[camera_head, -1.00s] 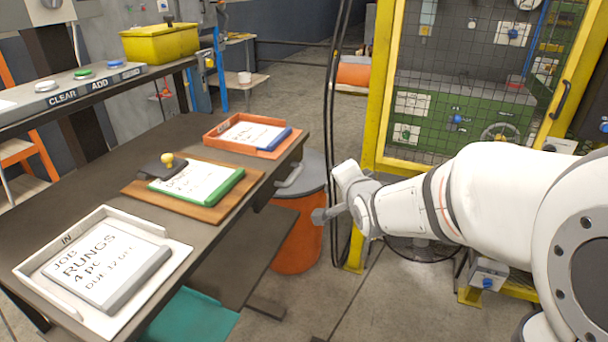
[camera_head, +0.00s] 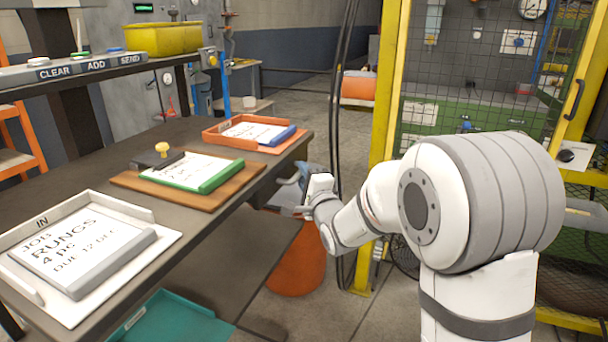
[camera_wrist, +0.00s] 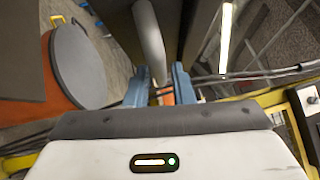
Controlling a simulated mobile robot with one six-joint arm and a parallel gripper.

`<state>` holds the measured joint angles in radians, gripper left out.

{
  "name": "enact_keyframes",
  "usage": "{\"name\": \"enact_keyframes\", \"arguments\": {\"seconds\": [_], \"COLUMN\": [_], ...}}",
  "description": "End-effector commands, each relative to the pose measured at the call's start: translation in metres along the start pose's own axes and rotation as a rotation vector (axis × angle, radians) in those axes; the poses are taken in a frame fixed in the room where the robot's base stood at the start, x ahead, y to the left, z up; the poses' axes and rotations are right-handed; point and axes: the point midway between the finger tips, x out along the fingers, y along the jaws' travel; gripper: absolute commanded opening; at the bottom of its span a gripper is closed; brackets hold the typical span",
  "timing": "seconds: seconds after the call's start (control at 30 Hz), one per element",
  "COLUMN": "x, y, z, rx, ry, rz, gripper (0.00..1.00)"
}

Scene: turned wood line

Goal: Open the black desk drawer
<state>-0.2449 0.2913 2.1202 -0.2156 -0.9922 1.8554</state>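The dark desk (camera_head: 215,238) runs along the left. The black drawer is at its right end under the top, mostly hidden by the top and my gripper. A grey bar handle (camera_wrist: 150,40) shows in the wrist view, in front of a dark panel (camera_wrist: 112,14) that looks like the drawer front. My gripper (camera_head: 286,194) is at that end of the desk, just below the top's edge. In the wrist view its two blue fingers (camera_wrist: 159,84) are apart, with the handle's near end between or just ahead of them. I cannot tell whether they touch it.
An orange bin (camera_head: 298,262) with a grey lid (camera_wrist: 92,62) stands close below my gripper. A yellow-framed mesh cage (camera_head: 385,90) is at the right. Trays and a clipboard (camera_head: 200,170) lie on the desk. Black cables (camera_head: 337,90) hang behind my gripper.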

Motion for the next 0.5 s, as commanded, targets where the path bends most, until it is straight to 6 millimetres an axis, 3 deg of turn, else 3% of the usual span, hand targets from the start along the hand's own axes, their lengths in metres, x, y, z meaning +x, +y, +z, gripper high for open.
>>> {"name": "enact_keyframes", "arguments": {"seconds": [0.13,0.4,0.5], "x": [0.0103,0.0118,0.0117], "y": [0.0001,-0.0001,-0.0001], "z": [0.0003,0.0006,0.0007], "rx": [0.0,0.0,0.0], "ry": [0.0,0.0,0.0], "rz": [-0.001,0.0,0.0], "gripper": [0.22,0.22,0.13]}}
